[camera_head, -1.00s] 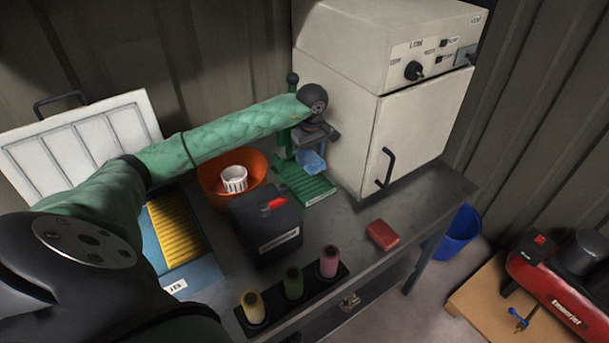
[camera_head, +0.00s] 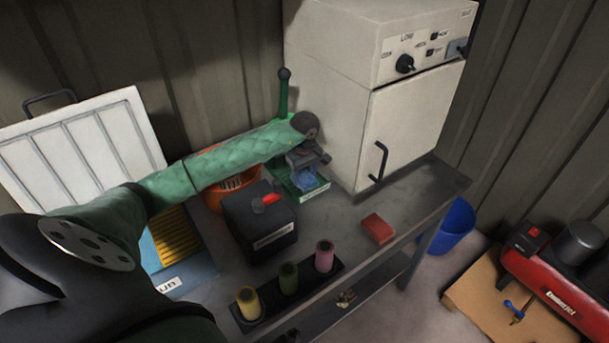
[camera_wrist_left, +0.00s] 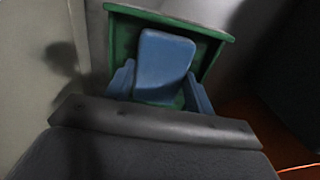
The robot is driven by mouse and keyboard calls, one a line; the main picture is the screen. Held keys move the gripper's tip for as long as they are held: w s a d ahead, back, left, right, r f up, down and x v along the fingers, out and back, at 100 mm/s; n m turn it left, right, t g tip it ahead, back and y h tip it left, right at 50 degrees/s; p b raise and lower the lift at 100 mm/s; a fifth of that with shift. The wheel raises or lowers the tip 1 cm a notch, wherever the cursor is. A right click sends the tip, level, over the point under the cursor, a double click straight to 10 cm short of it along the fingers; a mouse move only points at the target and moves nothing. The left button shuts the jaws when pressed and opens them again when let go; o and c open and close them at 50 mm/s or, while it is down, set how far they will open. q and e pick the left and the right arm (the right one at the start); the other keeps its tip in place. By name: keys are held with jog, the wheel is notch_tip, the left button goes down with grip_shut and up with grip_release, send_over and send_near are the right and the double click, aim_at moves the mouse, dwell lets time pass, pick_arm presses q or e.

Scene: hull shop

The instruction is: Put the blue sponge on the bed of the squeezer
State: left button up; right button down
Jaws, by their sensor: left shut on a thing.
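The squeezer is green, with a tall post and dark knob (camera_head: 284,90), and stands on the bench beside the white cabinet. Its green bed (camera_head: 318,190) is partly hidden under my gripper. My left gripper (camera_head: 308,168) is shut on the blue sponge (camera_head: 306,181) and holds it low over the bed. In the left wrist view the sponge (camera_wrist_left: 163,65) lies inside the outline of the bed (camera_wrist_left: 125,38), with a blue piece on each side of it. I cannot tell whether the sponge touches the bed. My right gripper is not in view.
A black box (camera_head: 258,220), a rack of coloured rolls (camera_head: 289,280) and a red block (camera_head: 378,229) stand on the bench. The white cabinet (camera_head: 410,125) closes off the squeezer's right side.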

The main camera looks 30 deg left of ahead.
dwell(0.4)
pick_arm(q)
jog(key=shift+f, duration=0.1)
jog(key=o, duration=0.9)
jog(key=shift+o, duration=0.2)
